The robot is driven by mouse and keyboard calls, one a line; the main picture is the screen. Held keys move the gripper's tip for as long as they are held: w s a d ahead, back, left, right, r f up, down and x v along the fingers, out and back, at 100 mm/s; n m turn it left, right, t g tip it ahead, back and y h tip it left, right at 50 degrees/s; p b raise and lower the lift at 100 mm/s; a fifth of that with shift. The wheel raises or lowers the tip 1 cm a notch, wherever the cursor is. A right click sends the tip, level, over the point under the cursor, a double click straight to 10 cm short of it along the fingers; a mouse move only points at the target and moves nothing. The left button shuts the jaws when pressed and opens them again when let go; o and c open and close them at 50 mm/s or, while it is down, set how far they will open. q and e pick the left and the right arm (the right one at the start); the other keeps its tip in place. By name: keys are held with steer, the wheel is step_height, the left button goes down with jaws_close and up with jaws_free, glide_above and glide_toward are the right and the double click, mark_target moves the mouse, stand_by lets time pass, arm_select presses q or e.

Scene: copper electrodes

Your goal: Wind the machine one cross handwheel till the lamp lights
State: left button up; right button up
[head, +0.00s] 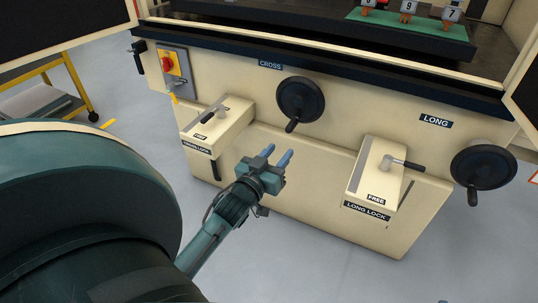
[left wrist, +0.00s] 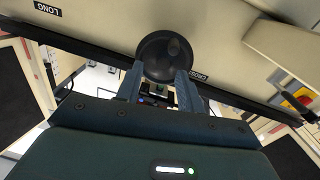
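The black cross handwheel (head: 301,100) is on the cream machine front, right of the CROSS label (head: 270,64). Its crank handle (head: 291,126) sticks out at the wheel's lower left. My left gripper (head: 277,157) is below the wheel and apart from it in the head view, its two blue fingers open with nothing between them. In the left wrist view the handwheel (left wrist: 163,57) shows beyond and between the two fingertips (left wrist: 160,85). I cannot make out a lamp in either view. My right gripper is not in view.
A lock box with a lever (head: 216,122) juts out left of the wheel. The long lock box (head: 386,176), marked FREE, juts out at right. The long handwheel (head: 484,167) is further right. A red stop button (head: 168,62) is at upper left, a yellow cart (head: 70,85) beyond.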

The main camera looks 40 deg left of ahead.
mark_target(288, 131)
arm_select(q)
steer(key=shift+m+y, duration=0.3)
steer(key=shift+y, duration=0.3)
steer(key=b+x, duration=0.1)
steer(key=x, duration=0.2)
steer(key=a+b+x, duration=0.1)
steer(key=b+x, duration=0.1)
steer(key=x, duration=0.1)
steer(key=f+b+x, duration=0.1)
steer(key=x, duration=0.2)
steer(key=shift+a, duration=0.4)
steer(key=shift+w+r+g, duration=0.15)
steer(key=shift+g, duration=0.15)
steer(key=shift+w+a, duration=0.1)
steer(key=shift+w, duration=0.1)
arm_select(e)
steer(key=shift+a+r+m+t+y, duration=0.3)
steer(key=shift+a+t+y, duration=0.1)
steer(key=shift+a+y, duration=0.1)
arm_select(q)
steer(key=shift+c, duration=0.6)
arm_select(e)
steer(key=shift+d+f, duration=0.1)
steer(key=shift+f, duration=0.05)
arm_select(q)
steer(key=c, duration=0.7)
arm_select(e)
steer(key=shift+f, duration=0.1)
